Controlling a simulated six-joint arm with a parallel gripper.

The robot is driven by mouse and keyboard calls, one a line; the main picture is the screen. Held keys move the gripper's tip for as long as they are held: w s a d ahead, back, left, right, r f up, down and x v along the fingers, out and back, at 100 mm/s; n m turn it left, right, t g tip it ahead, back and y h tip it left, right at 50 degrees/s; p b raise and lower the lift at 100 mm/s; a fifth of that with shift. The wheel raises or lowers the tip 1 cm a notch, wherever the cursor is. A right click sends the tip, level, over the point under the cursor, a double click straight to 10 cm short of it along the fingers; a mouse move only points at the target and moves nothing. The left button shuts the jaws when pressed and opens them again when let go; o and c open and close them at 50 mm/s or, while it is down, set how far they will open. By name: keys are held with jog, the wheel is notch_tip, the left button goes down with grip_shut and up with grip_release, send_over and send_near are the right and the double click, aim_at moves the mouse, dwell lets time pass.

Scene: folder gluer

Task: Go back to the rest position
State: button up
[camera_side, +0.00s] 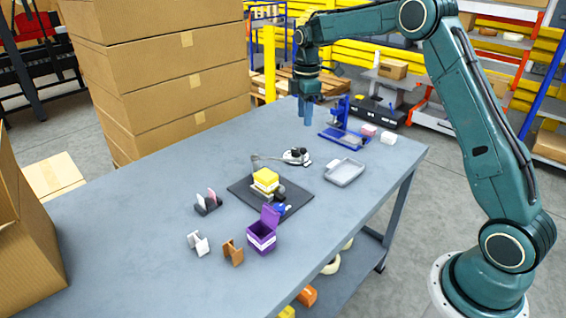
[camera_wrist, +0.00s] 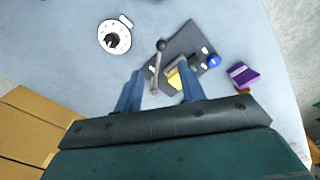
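My gripper (camera_side: 308,112) hangs over the far part of the grey table (camera_side: 120,210) in the side view, its blue fingers pointing down. It is left of the blue stand (camera_side: 340,125) and apart from it. In the wrist view my gripper (camera_wrist: 160,92) has its two fingers spread with nothing held between them. A lever with a round knob (camera_wrist: 160,46) shows beyond and between the fingers, on the table. How high the fingertips are above the table is hard to tell.
A dark mat (camera_side: 240,188) carries yellow blocks (camera_side: 266,177); an open purple box (camera_side: 262,238) stands at its front edge. A grey tray (camera_side: 345,181), a round white piece (camera_side: 296,156) and small holders (camera_side: 208,202) lie around. Stacked cartons (camera_side: 160,80) rise at left. The front-left tabletop is clear.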

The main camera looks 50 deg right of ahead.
dwell(0.3)
jog(key=s+a+r+m+t, duration=0.1)
jog(key=s+a+r+m, duration=0.25)
jog(key=s+r, duration=0.4)
jog(key=s+a+r+m+t, duration=0.2)
jog(key=s+a+r, duration=0.35)
jog(key=s, duration=0.25)
jog(key=s+a+f+m+t, duration=0.1)
jog(key=s+a+m, duration=0.1)
jog(key=s, duration=0.8)
jog(key=s+a+f+m+t, duration=0.1)
jog(key=s+m, duration=0.3)
jog(key=s, duration=0.6)
jog(key=shift+a+f+t, duration=0.3)
jog(key=shift+a+f, duration=0.15)
jog(key=shift+a, duration=0.45)
